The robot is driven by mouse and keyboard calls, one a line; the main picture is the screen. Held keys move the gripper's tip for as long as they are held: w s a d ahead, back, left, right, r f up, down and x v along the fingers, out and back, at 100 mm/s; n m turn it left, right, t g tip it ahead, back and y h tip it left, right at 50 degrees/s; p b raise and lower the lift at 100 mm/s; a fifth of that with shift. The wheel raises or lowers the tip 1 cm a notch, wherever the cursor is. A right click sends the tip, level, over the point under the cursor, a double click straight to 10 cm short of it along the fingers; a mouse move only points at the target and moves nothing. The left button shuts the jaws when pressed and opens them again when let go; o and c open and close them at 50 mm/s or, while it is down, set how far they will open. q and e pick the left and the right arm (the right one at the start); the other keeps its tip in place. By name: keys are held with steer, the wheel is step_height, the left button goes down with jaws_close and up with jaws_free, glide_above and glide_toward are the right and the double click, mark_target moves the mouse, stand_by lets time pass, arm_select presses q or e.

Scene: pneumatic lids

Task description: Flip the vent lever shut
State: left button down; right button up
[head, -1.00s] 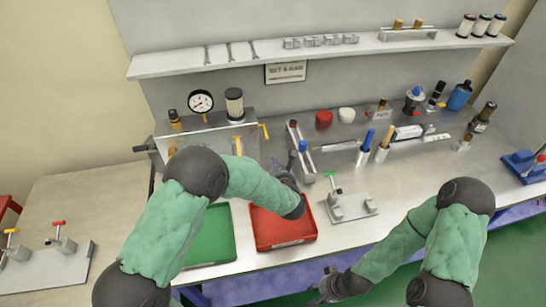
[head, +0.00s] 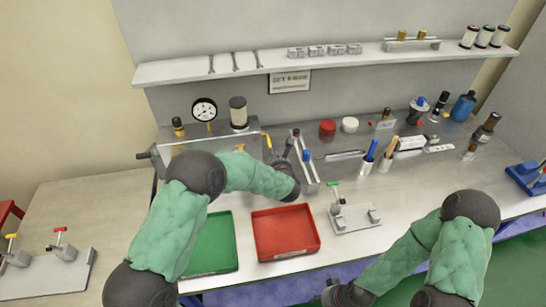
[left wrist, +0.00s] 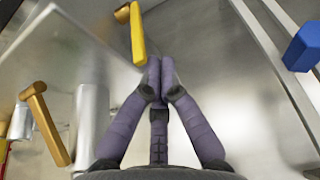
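The yellow lever (head: 268,142) sticks out at the right end of the metal panel box (head: 222,138) at the back left of the bench. In the left wrist view the yellow lever (left wrist: 137,35) hangs just beyond and slightly left of my left fingertips (left wrist: 160,78). The fingers are shut together with nothing between them. I cannot tell whether they touch the lever. In the head view my left gripper (head: 277,160) is small and partly hidden by its wrist, close to the lever. My right gripper (head: 343,294) is at the bottom edge, partly cut off, its fingers unclear.
A brass handle (left wrist: 45,122) and a silver cylinder (left wrist: 95,115) are left of the fingers. A rail stand with a blue knob (head: 306,155) is close on the right. A green tray (head: 233,240) and a red tray (head: 286,255) lie in front.

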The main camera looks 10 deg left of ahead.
arm_select(q)
steer(key=shift+r, duration=0.1)
steer(key=shift+r+g+p, duration=0.3)
steer(key=shift+p, duration=0.5)
steer(key=w+r+g+h+p, duration=0.1)
steer(key=r+g+p, duration=0.2)
steer(key=p, duration=0.7)
steer(key=w+a+r+g+h+p, duration=0.1)
steer(key=r+p, duration=0.4)
steer(key=p, duration=0.5)
steer(key=shift+w+g+h+p, duration=0.35)
steer(key=shift+w+g+h, duration=0.15)
steer(key=shift+g, duration=0.7)
steer(key=shift+a+r, duration=0.1)
steer(key=shift+r, duration=0.1)
